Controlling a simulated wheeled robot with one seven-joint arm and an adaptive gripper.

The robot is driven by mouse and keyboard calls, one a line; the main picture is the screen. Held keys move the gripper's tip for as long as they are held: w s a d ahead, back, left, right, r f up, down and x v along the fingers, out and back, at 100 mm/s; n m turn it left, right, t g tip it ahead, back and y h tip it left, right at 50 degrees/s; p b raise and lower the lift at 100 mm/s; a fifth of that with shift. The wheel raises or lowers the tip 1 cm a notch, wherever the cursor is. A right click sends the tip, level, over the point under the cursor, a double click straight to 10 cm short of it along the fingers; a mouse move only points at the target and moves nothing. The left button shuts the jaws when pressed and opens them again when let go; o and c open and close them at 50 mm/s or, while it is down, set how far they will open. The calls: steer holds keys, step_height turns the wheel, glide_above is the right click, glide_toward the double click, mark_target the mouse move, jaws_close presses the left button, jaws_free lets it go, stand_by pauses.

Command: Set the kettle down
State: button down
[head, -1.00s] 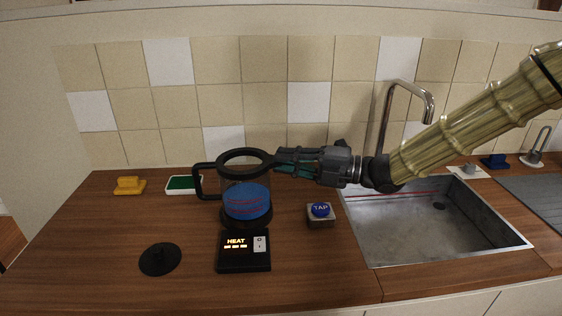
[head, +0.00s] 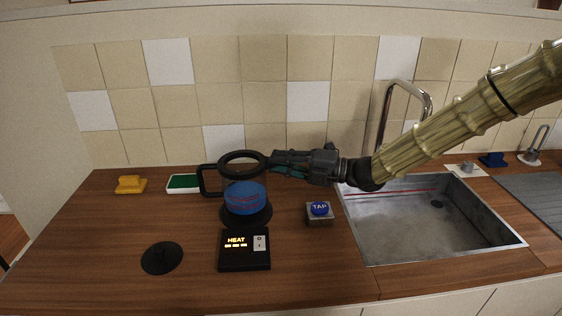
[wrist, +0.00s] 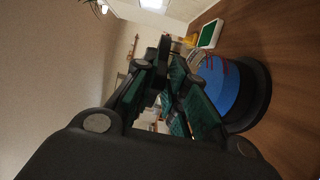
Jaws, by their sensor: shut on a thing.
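The kettle (head: 245,197) is a clear vessel with a black rim, a black handle on its left and blue contents with red marks. It stands upright over a round black base (head: 262,219) behind the heat panel. I cannot tell whether its bottom is touching the base. My gripper (head: 272,163) reaches in from the right and is shut on the kettle's upper right rim. In the wrist view the blue lower part of the kettle (wrist: 217,88) shows beside the fingers (wrist: 170,85); the grip itself is partly hidden.
The HEAT panel (head: 244,250) is lit in front of the kettle. A black disc (head: 162,257) lies front left. The blue TAP button (head: 320,209) and sink (head: 430,235) are right. A green-topped tray (head: 184,183) and yellow object (head: 131,184) lie back left.

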stand_by(0.3)
steer(key=c, duration=1.9)
jaws_free()
steer(key=shift+f, duration=0.2)
steer(key=o, duration=0.4)
steer(key=shift+o, duration=0.2)
steer(key=shift+d, duration=0.1)
steer(key=b+v, duration=0.1)
steer(key=v, duration=1.1)
steer(key=shift+r+b, duration=0.2)
steer(key=shift+b, duration=0.2)
steer(key=shift+s, duration=0.1)
